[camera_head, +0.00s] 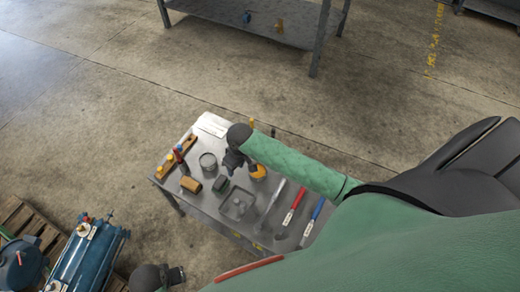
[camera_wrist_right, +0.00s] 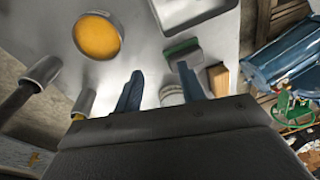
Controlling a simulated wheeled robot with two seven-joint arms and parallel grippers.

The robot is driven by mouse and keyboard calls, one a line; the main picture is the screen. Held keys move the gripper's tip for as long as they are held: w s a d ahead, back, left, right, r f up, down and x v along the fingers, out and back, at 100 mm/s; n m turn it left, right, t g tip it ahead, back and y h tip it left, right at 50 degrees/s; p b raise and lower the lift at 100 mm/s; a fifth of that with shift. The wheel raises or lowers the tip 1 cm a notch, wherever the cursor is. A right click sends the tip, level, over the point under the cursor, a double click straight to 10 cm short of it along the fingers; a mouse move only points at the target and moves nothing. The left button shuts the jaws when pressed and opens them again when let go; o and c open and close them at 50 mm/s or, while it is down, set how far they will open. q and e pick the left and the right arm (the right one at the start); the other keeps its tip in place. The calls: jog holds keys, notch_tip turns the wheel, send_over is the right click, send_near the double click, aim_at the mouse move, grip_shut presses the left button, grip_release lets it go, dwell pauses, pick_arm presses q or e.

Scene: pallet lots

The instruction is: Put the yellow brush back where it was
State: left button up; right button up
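No plainly recognisable yellow brush shows. A yellow upright tip (camera_head: 252,123) stands at the table's far edge behind my right arm; in the right wrist view a yellow piece (camera_wrist_right: 78,117) shows at the end of a grey cylinder. I cannot tell if this is the brush. My right gripper (camera_head: 234,161) is over the grey table (camera_head: 226,224). Its fingers (camera_wrist_right: 160,88) are apart with nothing visibly held; a pale round can (camera_wrist_right: 170,95) shows beyond them. A round yellow-filled tin (camera_wrist_right: 97,36) lies to one side. My left gripper (camera_head: 177,275) is low, left of the table; its fingers are unclear.
A blue machine (camera_head: 88,255) stands at lower left. Another table (camera_head: 262,22) is at the back.

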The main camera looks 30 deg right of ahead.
jog(key=s+a+f+m, duration=0.1)
jog(key=s, duration=1.1)
jog(key=s+a+f+m, duration=0.1)
jog(key=s+a+f, duration=0.1)
jog(key=s, duration=1)
jog(key=shift+s+a+t, duration=0.15)
jog(key=shift+a+t, duration=0.15)
jog(key=shift+t, duration=0.1)
jog(key=shift+f, duration=0.1)
